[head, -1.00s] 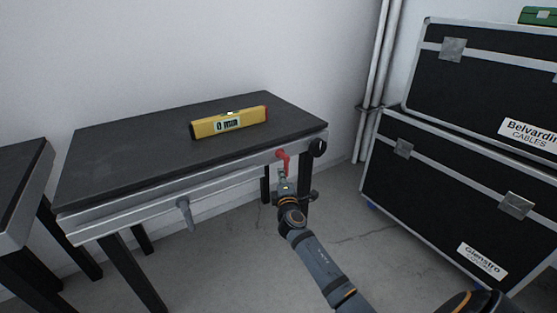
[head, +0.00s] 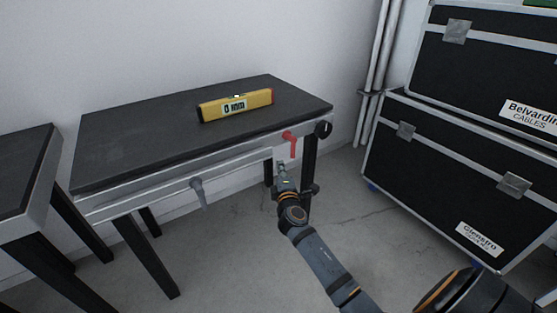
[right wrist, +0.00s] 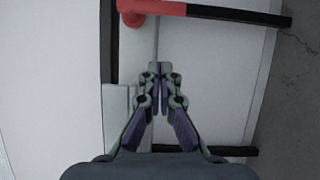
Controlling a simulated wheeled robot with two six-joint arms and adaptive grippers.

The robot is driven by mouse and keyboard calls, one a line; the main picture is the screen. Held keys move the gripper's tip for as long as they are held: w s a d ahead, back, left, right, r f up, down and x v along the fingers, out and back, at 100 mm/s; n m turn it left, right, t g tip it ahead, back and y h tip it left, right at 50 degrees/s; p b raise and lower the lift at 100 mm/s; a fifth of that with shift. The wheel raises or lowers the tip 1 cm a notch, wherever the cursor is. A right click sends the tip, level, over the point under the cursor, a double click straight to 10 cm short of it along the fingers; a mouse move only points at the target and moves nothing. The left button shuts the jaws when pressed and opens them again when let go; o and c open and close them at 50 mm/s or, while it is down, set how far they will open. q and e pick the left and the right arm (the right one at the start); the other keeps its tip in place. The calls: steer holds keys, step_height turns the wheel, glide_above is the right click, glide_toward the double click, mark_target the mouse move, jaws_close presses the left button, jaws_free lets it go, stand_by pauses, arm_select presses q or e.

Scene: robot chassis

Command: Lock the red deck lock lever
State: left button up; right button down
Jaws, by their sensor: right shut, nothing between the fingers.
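The red deck lock lever (head: 291,142) sits on the front rail of the deck (head: 160,145), near its right end. Its arm points down in the head view. In the right wrist view the red lever (right wrist: 165,8) lies across the top, beyond the fingertips. My right gripper (head: 281,167) is just below and left of the lever, in front of the deck's edge. It is shut and empty, with its fingertips (right wrist: 160,68) together and apart from the lever. My left gripper is not in view.
A yellow level (head: 236,105) reading 0 mm lies on the deck. A black knob (head: 323,129) is right of the lever, a grey handle (head: 199,192) left. A second deck (head: 25,170) stands at left, black cases (head: 450,180) at right. Floor between is clear.

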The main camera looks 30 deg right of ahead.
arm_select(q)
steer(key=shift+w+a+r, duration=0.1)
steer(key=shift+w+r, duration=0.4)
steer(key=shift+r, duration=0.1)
arm_select(e)
steer(key=shift+v, duration=2.6)
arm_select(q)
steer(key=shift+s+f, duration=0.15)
arm_select(e)
steer(key=shift+a+r, duration=0.15)
